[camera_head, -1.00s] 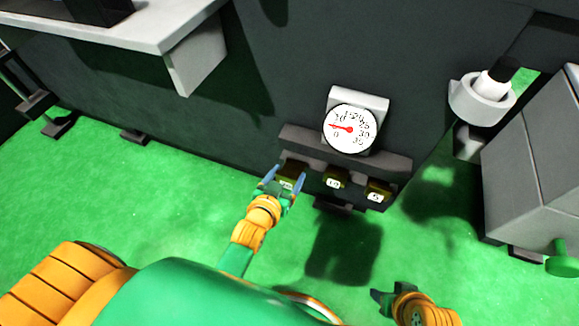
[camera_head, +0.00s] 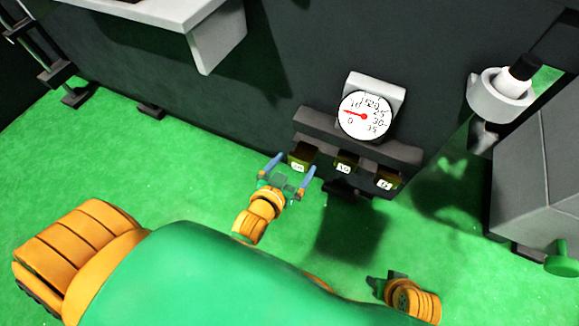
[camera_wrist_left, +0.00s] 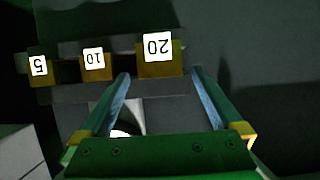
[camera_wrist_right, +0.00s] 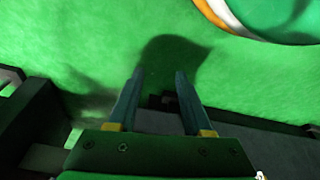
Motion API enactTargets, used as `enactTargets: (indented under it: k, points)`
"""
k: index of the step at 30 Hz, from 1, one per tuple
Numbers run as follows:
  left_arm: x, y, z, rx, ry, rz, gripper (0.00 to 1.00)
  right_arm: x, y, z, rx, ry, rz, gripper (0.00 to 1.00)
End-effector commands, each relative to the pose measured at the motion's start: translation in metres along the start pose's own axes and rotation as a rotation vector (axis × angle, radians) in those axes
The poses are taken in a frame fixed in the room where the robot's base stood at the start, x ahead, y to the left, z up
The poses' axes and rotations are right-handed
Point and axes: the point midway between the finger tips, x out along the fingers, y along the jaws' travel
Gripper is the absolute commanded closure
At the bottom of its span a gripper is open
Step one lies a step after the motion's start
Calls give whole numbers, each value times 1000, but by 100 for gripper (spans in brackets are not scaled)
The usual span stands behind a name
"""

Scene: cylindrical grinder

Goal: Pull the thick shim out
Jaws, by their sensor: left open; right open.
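The thick shim is the yellow-brown block labelled 20 (camera_head: 302,155), leftmost of three blocks in the dark rack in the head view. It also shows in the left wrist view (camera_wrist_left: 160,62), the largest of the row. My left gripper (camera_head: 297,162) is open and empty. Its blue fingers point at the 20 block from in front, one tip toward each side of it, and they do not grip it. My right gripper (camera_head: 382,280) is low in the head view, away from the rack. Its wrist view shows the fingers (camera_wrist_right: 155,85) open with nothing between.
The blocks labelled 10 (camera_head: 345,165) and 5 (camera_head: 387,180) sit to the right in the same rack (camera_head: 400,152). A round dial gauge (camera_head: 365,115) stands above it. A grey cabinet (camera_head: 535,180) is at the right. Green floor is open in front.

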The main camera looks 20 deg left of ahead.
Motion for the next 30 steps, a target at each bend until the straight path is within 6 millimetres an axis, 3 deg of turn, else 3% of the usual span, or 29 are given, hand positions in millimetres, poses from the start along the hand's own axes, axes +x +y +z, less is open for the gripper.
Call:
enactTargets:
  k: [3,9,23,26,30]
  points:
    - [-19,0,-3,0,-3,0,0,12,0,8,-2,-16,1,50]
    - [-37,0,-1,0,-1,0,0,29,0,20,-4,-26,2,50]
    - [-38,0,1,0,-3,0,0,32,0,22,-4,-26,2,50]
    - [-37,0,23,9,-95,11,0,32,0,22,-4,-26,2,50]
    - [-47,-4,101,48,-440,46,0,32,0,22,-4,-26,2,50]
